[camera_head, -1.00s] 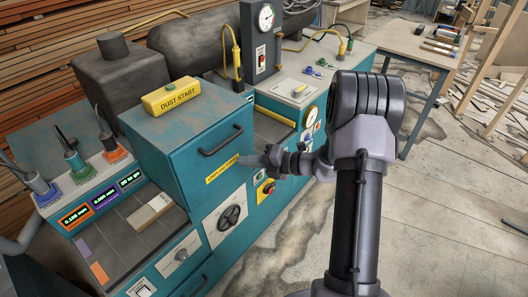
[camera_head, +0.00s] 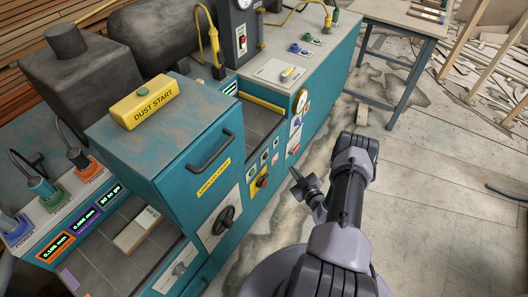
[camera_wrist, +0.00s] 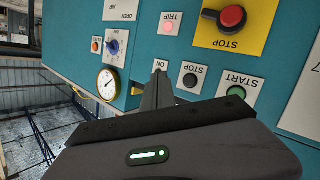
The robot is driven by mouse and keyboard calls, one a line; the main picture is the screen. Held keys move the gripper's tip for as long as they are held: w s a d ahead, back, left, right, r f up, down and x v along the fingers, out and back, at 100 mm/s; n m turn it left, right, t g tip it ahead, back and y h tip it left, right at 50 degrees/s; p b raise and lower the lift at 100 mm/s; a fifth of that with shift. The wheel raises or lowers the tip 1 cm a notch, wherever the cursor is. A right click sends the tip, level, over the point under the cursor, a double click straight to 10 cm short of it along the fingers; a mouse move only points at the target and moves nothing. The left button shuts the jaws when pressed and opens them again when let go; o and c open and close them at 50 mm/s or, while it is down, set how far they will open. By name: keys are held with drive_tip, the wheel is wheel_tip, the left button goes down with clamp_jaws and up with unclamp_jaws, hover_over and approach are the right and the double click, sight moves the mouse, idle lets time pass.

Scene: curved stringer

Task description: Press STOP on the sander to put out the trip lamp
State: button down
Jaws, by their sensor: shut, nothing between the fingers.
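The teal sander (camera_head: 215,165) has a front control panel. In the wrist view the panel is upside down. A trip lamp (camera_wrist: 171,27) glows pink-red on a plate labelled TRIP. A black STOP button (camera_wrist: 190,80) sits on a white plate beside a green START button (camera_wrist: 236,92). A larger red STOP button (camera_wrist: 232,16) stands on a yellow plate, which also shows in the head view (camera_head: 262,182). My gripper (camera_head: 294,172) is shut and empty, in front of the panel. In the wrist view its tips overlap the ON plate, left of the black STOP button; contact cannot be told.
A gauge (camera_wrist: 107,83) and a blue knob (camera_wrist: 113,47) are left of the tips in the wrist view. A yellow DUST START box (camera_head: 152,102) stands on top. A drawer handle (camera_head: 212,152) juts from the front.

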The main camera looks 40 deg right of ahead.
sight(266, 156)
drive_tip(key=shift+s+a, duration=0.1)
drive_tip(key=w+a+b, duration=0.1)
drive_tip(key=w+a, duration=0.2)
drive_tip(key=w, duration=0.5)
drive_tip(key=shift+a, duration=0.2)
drive_tip(key=shift+w, duration=0.15)
idle(1.8)
drive_tip(key=shift+w+a+b, duration=0.15)
drive_tip(key=shift+w+b, duration=0.2)
drive_tip(key=shift+b, duration=0.2)
drive_tip(key=shift+w+a+b, duration=0.15)
drive_tip(key=shift+w+b, duration=0.15)
drive_tip(key=shift+w, duration=0.1)
idle(0.5)
drive_tip(key=shift+s, duration=0.1)
drive_tip(key=shift+s+d, duration=0.3)
drive_tip(key=shift+s, duration=0.35)
